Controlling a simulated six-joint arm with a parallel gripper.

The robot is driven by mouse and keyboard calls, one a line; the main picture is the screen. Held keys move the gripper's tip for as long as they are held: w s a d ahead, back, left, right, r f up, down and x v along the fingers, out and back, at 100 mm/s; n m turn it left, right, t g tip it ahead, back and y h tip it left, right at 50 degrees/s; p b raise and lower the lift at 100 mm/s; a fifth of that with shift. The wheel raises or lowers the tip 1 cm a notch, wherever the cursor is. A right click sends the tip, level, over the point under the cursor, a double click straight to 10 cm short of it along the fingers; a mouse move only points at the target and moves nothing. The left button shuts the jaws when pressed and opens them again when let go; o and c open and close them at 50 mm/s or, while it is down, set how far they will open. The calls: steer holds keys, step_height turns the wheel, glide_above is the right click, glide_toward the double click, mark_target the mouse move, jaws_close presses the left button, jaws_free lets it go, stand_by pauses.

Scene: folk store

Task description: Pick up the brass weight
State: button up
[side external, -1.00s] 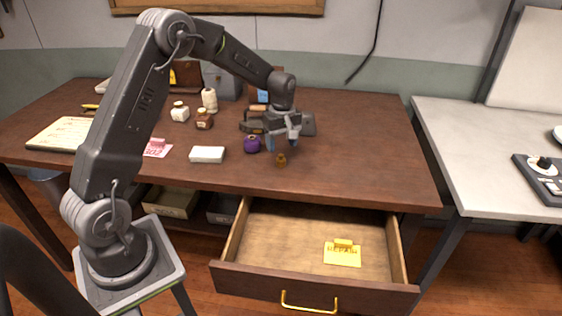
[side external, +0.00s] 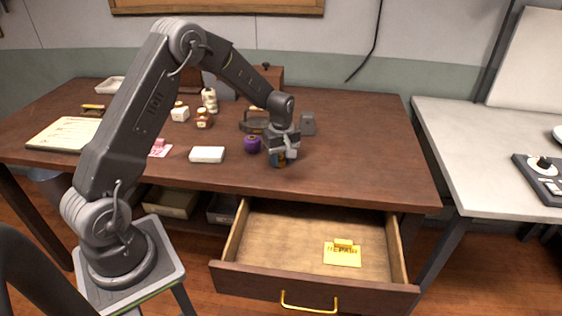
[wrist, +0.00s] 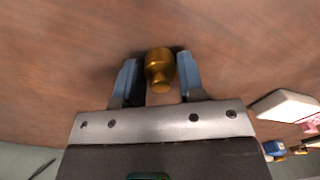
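The brass weight (wrist: 160,68) is a small golden knobbed piece on the brown tabletop, between the two blue fingers of my gripper (wrist: 158,76) in the wrist view. Thin gaps seem to show beside it, so the fingers look open around it rather than closed on it; contact is hard to judge. In the side external view my gripper (side external: 280,158) points down at the front part of the desk, and its fingers mostly hide the weight.
A purple spool-like item (side external: 253,145) stands just left of my gripper, with a white block (side external: 207,154) further left. A dark metal object (side external: 255,125) and a grey block (side external: 308,124) are behind. The open drawer (side external: 300,283) lies below the front edge. Desk to the right is clear.

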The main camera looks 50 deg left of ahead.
steer(key=c, duration=0.5)
steer(key=shift+r, duration=0.1)
steer(key=shift+c, duration=0.2)
